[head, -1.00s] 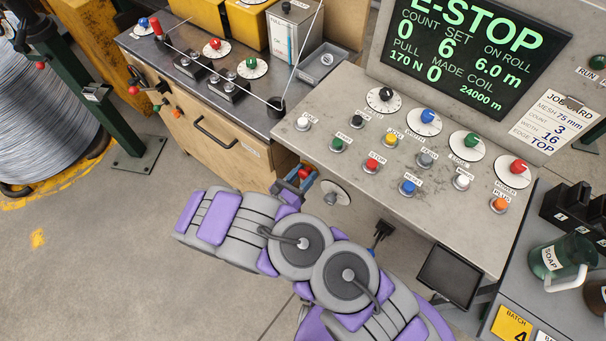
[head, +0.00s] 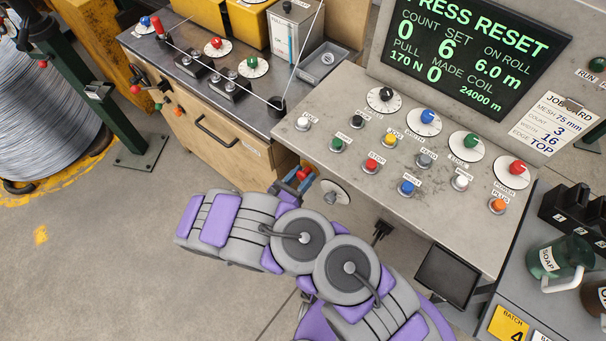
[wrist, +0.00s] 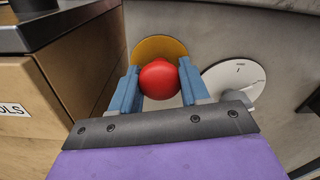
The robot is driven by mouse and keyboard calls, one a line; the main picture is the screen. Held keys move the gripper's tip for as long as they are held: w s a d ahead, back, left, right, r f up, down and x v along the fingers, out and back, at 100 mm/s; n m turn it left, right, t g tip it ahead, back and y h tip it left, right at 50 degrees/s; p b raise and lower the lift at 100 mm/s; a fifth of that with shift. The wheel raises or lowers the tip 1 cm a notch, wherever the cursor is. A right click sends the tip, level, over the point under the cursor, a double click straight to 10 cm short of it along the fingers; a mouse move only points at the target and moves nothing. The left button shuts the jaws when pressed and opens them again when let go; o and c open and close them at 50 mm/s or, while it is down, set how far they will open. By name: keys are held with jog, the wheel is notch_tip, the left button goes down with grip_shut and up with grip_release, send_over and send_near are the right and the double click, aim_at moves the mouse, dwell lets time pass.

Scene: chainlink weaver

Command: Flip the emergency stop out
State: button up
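The emergency stop is a red round knob (wrist: 159,80) in front of a yellow disc (wrist: 150,48) on the console's front face, in the middle of the wrist view. My gripper (wrist: 158,88) has one blue finger on each side of the knob, and both fingers appear to touch it. In the head view my gripper (head: 299,181) is at the console's lower left front, with a bit of the red knob (head: 303,174) showing between the fingers. The screen (head: 470,45) reads "PRESS RESET", its top line partly cut off.
A white dial (wrist: 235,85) sits close to the right of my gripper. The wooden cabinet (wrist: 35,95) stands close on the left. The console top (head: 330,110) holds several coloured buttons and knobs. Mugs (head: 553,258) stand at the far right. Open floor lies to the left.

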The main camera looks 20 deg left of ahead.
jog(key=o, duration=0.3)
jog(key=shift+s+a, duration=0.25)
jog(key=shift+a, duration=0.05)
jog(key=shift+o, duration=0.9)
jog(key=shift+w+a, duration=0.1)
jog(key=shift+d, duration=0.3)
jog(key=p+v, duration=0.3)
jog(key=v, duration=1.4)
jog(key=shift+s+a, duration=0.2)
jog(key=shift+a, duration=0.05)
jog(key=shift+f, duration=0.1)
